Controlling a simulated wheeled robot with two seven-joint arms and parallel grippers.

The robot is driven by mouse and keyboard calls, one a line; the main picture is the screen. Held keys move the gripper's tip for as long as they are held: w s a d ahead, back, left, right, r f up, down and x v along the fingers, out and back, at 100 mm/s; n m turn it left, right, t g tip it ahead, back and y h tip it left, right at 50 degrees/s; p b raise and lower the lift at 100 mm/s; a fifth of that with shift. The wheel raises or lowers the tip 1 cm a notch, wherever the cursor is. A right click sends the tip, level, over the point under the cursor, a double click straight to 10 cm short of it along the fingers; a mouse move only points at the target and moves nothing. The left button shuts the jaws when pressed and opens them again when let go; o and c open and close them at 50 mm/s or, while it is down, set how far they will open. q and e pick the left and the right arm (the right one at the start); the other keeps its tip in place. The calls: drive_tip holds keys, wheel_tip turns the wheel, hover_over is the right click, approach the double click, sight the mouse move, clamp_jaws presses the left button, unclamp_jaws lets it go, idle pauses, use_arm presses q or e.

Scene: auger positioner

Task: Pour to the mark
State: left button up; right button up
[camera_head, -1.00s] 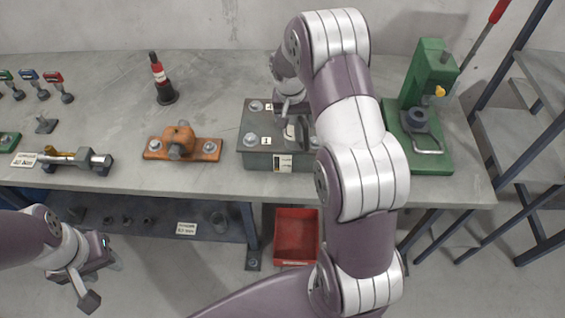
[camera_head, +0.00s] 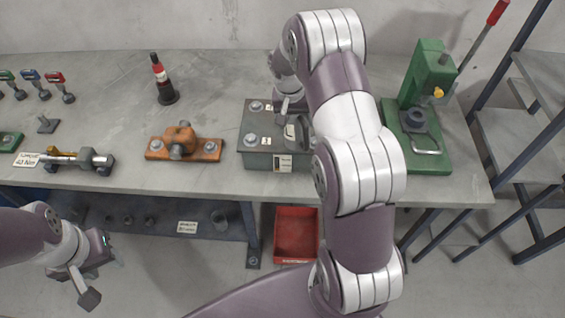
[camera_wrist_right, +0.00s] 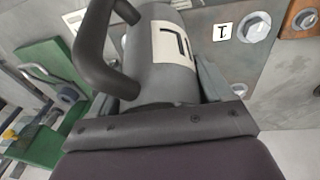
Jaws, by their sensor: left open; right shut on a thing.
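My right gripper (camera_wrist_right: 160,115) is shut on a grey vessel (camera_wrist_right: 160,75) with a dark loop handle (camera_wrist_right: 95,50) and a white label (camera_wrist_right: 174,52) bearing dark strokes. In the head view the vessel (camera_head: 291,130) is at the right part of a grey-green bolted block (camera_head: 254,140), partly hidden by my right arm. I cannot tell whether it touches the block. The block has bolts beside small number plates and a white tag (camera_head: 283,163) on its front. The liquid level is not visible. My left gripper (camera_head: 100,275) is open and empty, low at the left, in front of the bench.
On the bench (camera_head: 215,95) stand a dark bottle with a red band (camera_head: 161,80), an orange bolted fixture (camera_head: 184,148), a torque wrench (camera_head: 75,160) and a green press (camera_head: 425,110). A red bin (camera_head: 296,235) is below. A shelf rack (camera_head: 520,130) is at the right.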

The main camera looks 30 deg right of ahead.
drive_tip(key=shift+r, duration=0.15)
drive_tip(key=shift+r+g+p, duration=0.1)
drive_tip(key=shift+g+p, duration=0.2)
drive_tip(key=shift+p, duration=0.35)
drive_tip(key=shift+r, duration=0.1)
drive_tip(key=shift+r+g+p, duration=0.1)
drive_tip(key=shift+g+p, duration=0.2)
drive_tip(key=shift+p, duration=0.3)
drive_tip(key=shift+r, duration=0.1)
idle(0.4)
drive_tip(key=shift+r+g+p, duration=0.15)
drive_tip(key=shift+g+p, duration=0.15)
drive_tip(key=shift+p, duration=0.3)
drive_tip(key=shift+r, duration=0.1)
idle(0.3)
drive_tip(key=shift+r+g+p, duration=0.15)
drive_tip(key=shift+g+p, duration=0.15)
drive_tip(key=shift+p, duration=0.2)
idle(0.4)
